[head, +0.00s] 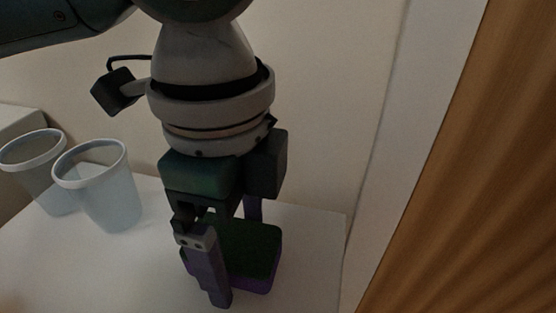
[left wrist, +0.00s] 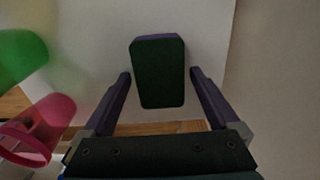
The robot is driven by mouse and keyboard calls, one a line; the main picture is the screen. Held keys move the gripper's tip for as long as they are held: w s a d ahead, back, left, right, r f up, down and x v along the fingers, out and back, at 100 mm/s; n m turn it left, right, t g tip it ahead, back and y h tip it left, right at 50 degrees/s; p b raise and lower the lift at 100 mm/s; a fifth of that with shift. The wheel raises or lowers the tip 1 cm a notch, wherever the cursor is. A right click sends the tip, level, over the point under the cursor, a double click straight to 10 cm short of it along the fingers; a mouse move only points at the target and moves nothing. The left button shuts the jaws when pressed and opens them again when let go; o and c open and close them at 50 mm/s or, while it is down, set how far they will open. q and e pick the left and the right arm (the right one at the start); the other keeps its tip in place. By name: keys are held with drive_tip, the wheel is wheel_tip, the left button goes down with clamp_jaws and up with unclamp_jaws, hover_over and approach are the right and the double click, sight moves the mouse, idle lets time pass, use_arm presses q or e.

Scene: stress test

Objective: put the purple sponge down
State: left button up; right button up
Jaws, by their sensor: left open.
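The purple sponge (head: 254,249) has a dark green top and a purple lower side, and it appears to rest on the white surface near its right end. In the left wrist view the sponge (left wrist: 158,74) lies between my fingertips, with a gap on either side. My left gripper (head: 236,262) points down, open, with its fingers on opposite sides of the sponge. The near finger hides part of the sponge in the head view. The open fingers also show in the left wrist view (left wrist: 160,76). My right gripper is not in view.
Two see-through cups, one farther left (head: 40,170) and one nearer (head: 105,190), stand left of the gripper. The left wrist view shows a green cup (left wrist: 18,50) and a pink cup (left wrist: 40,125) at its left. The white table (head: 315,228) ends close right of the sponge, near wooden panelling (head: 455,170).

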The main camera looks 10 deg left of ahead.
sight(231, 240)
use_arm(q)
drive_tip(key=r+p, duration=0.1)
drive_tip(key=r, duration=0.2)
drive_tip(key=r+p, duration=0.1)
drive_tip(key=r, duration=0.2)
drive_tip(key=r+p, duration=0.1)
drive_tip(key=r, duration=0.2)
drive_tip(key=shift+a+r, duration=0.3)
drive_tip(key=shift+r, duration=0.1)
